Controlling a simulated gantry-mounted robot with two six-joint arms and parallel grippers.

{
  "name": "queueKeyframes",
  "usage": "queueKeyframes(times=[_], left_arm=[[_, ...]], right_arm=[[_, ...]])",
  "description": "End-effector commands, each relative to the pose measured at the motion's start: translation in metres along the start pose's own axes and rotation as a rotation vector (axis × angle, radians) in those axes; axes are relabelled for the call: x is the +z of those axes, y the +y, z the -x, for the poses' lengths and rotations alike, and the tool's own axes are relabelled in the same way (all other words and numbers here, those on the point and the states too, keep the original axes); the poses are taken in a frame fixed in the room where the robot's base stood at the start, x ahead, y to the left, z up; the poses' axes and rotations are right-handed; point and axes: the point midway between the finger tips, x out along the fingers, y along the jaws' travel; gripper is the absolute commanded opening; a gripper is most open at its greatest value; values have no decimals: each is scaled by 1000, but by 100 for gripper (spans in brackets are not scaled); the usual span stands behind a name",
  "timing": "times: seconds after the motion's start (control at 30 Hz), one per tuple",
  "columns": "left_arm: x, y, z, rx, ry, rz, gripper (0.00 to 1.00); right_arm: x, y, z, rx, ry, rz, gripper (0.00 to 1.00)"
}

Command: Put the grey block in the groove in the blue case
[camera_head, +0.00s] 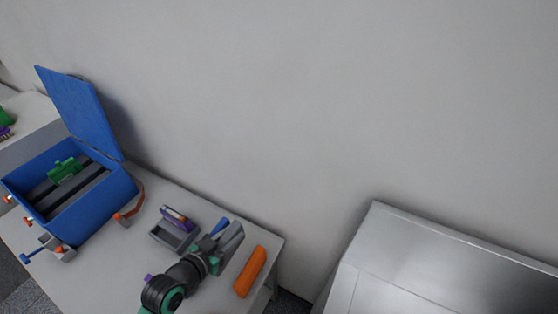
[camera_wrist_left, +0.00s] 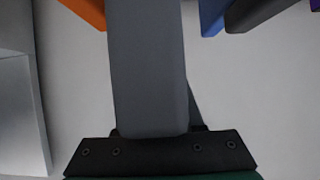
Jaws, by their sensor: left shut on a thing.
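The blue case (camera_head: 85,210) stands open at the left of the table in the head view, its lid (camera_head: 78,108) raised. Dark lengthwise grooves (camera_head: 82,190) show inside it, with a green part (camera_head: 64,170) across them. My left gripper (camera_head: 222,248) is shut on the grey block (camera_head: 233,239), near the table's right end and well apart from the case. In the left wrist view, a broad grey shape (camera_wrist_left: 147,70) fills the middle; I cannot tell how much of it is block or finger. My right gripper is not in view.
A grey tray (camera_head: 165,237) with a purple item (camera_head: 176,217) stands left of the gripper. A blue item (camera_head: 219,228) lies close beside the block, and an orange bar (camera_head: 250,272) lies to the right. Orange-and-grey clamps stand near the case. A wall rises behind.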

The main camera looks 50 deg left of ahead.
Motion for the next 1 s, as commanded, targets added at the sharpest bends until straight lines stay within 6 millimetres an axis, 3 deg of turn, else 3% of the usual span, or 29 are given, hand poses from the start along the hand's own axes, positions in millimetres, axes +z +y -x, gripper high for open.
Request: queueKeyframes(times=[0.23,0.53,0.73,0.77,1.0], left_arm=[[-7,0,4,0,0,0,0],[-51,0,28,0,0,0,0],[-69,0,38,0,0,0,0],[-58,9,30,21,0,-11,0],[-46,62,13,144,15,-84,0]], right_arm=[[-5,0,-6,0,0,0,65],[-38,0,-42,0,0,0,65],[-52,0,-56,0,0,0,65],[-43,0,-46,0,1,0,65],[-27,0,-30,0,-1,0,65]])
